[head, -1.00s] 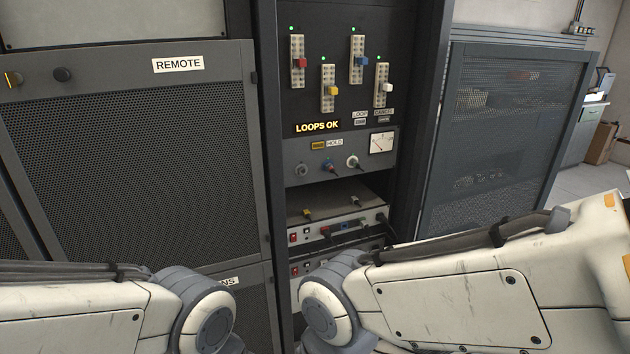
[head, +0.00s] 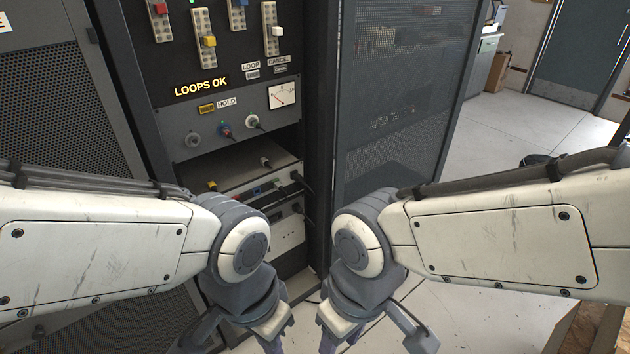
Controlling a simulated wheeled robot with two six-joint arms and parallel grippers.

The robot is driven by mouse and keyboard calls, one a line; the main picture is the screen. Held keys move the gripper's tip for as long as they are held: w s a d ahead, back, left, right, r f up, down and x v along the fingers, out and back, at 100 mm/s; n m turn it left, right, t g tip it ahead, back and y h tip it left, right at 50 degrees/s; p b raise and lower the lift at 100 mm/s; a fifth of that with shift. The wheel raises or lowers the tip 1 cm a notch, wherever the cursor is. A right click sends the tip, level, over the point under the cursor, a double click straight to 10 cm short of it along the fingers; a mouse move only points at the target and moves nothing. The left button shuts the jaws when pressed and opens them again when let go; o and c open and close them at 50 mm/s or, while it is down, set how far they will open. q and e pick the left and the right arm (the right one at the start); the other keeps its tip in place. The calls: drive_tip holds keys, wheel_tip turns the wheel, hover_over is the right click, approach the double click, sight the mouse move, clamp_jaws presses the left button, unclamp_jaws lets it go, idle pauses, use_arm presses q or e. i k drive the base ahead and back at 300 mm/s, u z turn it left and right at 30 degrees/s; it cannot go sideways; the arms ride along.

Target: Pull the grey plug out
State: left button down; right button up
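In the head view, a small grey plug (head: 265,162) shows on the upper face of the rack unit in the open bay, with a yellow plug (head: 212,186) to its left. It looks seated there, but it is too small to see how deep. My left gripper (head: 275,340) and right gripper (head: 338,338) are low at the bottom edge, in front of the rack and below the plug, apart from it. Their fingertips are partly cut off by the frame, so I cannot tell how far they are open. I see nothing held.
Above the bay, a grey panel (head: 225,112) carries a HOLD label, several round fittings and a meter (head: 282,95). Dark leads (head: 303,183) show at the bay's right side. A mesh cabinet (head: 395,100) stands to the right. Open floor (head: 500,120) lies beyond it.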

sight(278, 186)
drive_tip(key=z, duration=0.05)
drive_tip(key=i, duration=0.5)
drive_tip(key=u, duration=0.2)
drive_tip(key=k, duration=0.55)
drive_tip(key=u, duration=1.75)
drive_tip(key=i, duration=1.5)
drive_tip(key=z, duration=0.7)
